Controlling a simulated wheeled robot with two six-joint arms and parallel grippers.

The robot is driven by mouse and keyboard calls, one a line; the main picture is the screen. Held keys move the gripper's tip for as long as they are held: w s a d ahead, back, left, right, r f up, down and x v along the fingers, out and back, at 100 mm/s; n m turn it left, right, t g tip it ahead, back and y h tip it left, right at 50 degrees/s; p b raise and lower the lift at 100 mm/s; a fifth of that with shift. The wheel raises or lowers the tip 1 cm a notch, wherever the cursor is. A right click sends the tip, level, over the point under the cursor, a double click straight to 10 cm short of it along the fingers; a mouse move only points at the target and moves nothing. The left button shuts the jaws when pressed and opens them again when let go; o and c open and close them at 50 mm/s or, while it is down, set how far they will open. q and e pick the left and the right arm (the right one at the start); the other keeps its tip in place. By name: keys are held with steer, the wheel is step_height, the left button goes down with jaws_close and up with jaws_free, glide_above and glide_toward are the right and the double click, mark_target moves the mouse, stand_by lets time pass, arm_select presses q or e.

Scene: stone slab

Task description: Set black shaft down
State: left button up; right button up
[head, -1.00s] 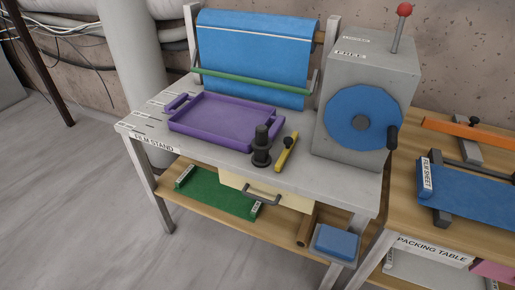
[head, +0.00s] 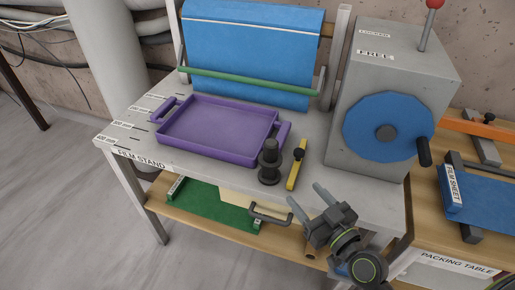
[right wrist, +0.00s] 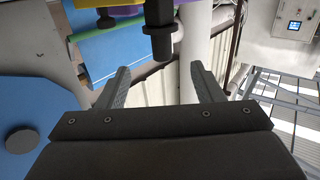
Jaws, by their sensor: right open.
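The black shaft (head: 270,162) stands upright on the grey top of the film stand (head: 350,193), close to its front edge. It has a wide round foot and a narrower top. My right gripper (head: 309,198) is open and empty, in front of the stand's front edge and to the right of the shaft, apart from it. In the right wrist view the black shaft (right wrist: 160,32) shows at the top, beyond the open fingers (right wrist: 160,85). My left gripper is not in view.
A purple tray (head: 218,129) lies left of the shaft, very near it. A yellow tool with a black knob (head: 292,178) lies just right of it. A grey machine with a blue disc (head: 388,127) stands further right. Blue film (head: 250,45) hangs behind.

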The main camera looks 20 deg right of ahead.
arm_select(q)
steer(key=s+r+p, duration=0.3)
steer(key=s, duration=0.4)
arm_select(e)
glide_toward(274, 156)
steer(key=w, duration=0.1)
steer(key=x, duration=0.2)
steer(key=p+x, duration=0.1)
steer(key=x, duration=0.2)
steer(key=shift+w+f+p, duration=0.3)
steer(key=shift+w+f, duration=0.05)
steer(key=shift+f, duration=0.05)
steer(key=shift+w+a+r+p, duration=0.15)
steer(key=shift+w+r+p, duration=0.05)
steer(key=shift+w+p, duration=0.2)
steer(key=p+x, duration=0.1)
steer(key=x, duration=0.2)
steer(key=shift+w+a+r, duration=0.1)
steer(key=shift+a+r, duration=0.05)
steer(key=shift+r, duration=0.05)
steer(key=shift+w+a+f, duration=0.1)
steer(key=shift+w, duration=0.45)
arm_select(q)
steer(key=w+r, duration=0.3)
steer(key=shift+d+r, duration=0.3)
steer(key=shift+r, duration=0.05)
arm_select(e)
steer(key=shift+c, duration=0.2)
